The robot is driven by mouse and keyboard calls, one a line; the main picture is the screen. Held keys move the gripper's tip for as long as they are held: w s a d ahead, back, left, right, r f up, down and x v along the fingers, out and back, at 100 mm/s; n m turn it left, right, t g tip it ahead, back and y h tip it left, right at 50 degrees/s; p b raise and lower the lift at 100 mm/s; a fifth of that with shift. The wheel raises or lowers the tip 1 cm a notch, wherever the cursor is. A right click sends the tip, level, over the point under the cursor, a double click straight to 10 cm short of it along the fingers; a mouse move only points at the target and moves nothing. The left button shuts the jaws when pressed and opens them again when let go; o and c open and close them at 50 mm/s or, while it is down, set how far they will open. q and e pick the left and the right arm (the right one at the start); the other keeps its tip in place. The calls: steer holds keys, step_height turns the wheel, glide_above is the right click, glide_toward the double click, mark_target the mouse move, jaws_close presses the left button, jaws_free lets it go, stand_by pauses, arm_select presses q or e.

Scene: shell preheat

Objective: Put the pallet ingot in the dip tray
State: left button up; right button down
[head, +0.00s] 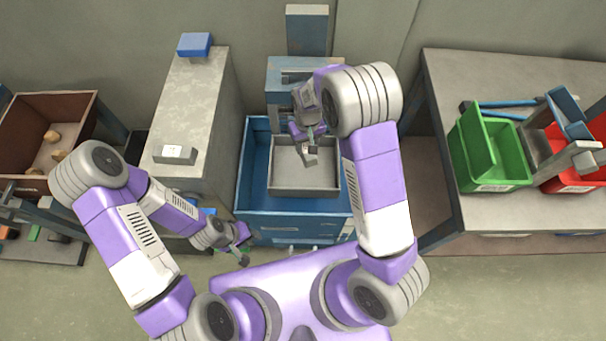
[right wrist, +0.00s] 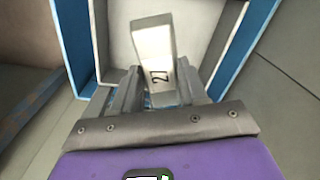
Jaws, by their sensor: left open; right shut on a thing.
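My right gripper (head: 307,148) is over the grey dip tray (head: 290,189), which sits inside a blue bin. It is shut on a pale grey ingot (head: 311,159), which hangs from the fingers above or within the tray; the gap to the tray floor cannot be told. In the right wrist view the ingot (right wrist: 153,45) sticks out beyond the fingers (right wrist: 155,90) and shows a black number that looks like 27. My left gripper (head: 242,254) is open and low, left of the blue bin's front. A second pale block (head: 175,154) lies on the grey cabinet.
The blue bin (head: 257,165) has raised walls around the tray, with a blue press frame (head: 306,65) behind. The grey cabinet (head: 192,100) stands left, with a blue block (head: 194,44). A bench at right holds a green bin (head: 495,160) and a red bin (head: 575,180).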

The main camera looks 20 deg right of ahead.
steer(key=f+b, duration=0.1)
steer(key=f, duration=0.2)
steer(key=f+b, duration=0.1)
steer(key=f, duration=0.2)
steer(key=f+b, duration=0.1)
steer(key=f, duration=0.3)
steer(key=shift+w+a, duration=0.15)
steer(key=shift+w, duration=0.25)
arm_select(q)
steer(key=shift+f+b, duration=0.65)
steer(key=shift+f, duration=1.95)
arm_select(e)
steer(key=shift+f, duration=1.8)
steer(key=shift+f, duration=0.1)
steer(key=c, duration=0.6)
jaws_free()
arm_select(q)
steer(key=shift+f, duration=0.1)
arm_select(e)
step_height(320, 180, up, 12)
steer(key=p, duration=0.3)
steer(key=shift+p, duration=0.4)
arm_select(q)
step_height(320, 180, up, 4)
